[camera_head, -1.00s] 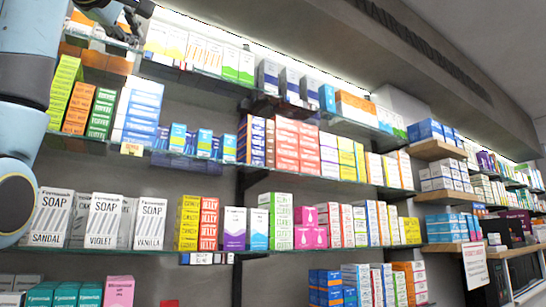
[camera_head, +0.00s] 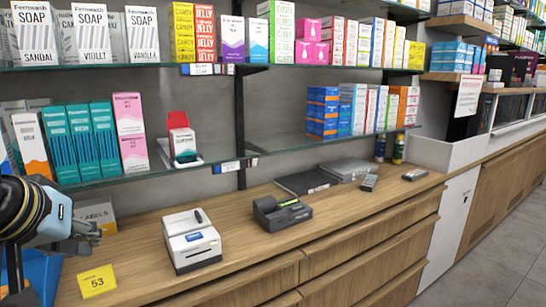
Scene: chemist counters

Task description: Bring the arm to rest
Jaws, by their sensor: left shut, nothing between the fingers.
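My left gripper (camera_head: 88,236) is at the lower left of the head view, close in front of the wooden counter (camera_head: 345,222). It is shut and holds nothing. Its dark wrist with a pale ring and part of my blue arm show at the left edge, partly cut off by the frame. A box lettered LABELS (camera_head: 97,212) stands just behind the gripper and is partly hidden by it. My right gripper is not in view.
On the counter are a yellow sign reading 53 (camera_head: 97,281), a white printer (camera_head: 190,241), a dark tape dispenser (camera_head: 281,213) and small handheld devices (camera_head: 369,183). Glass shelves of boxes (camera_head: 92,142) rise behind. Free floor (camera_head: 500,240) lies at the right.

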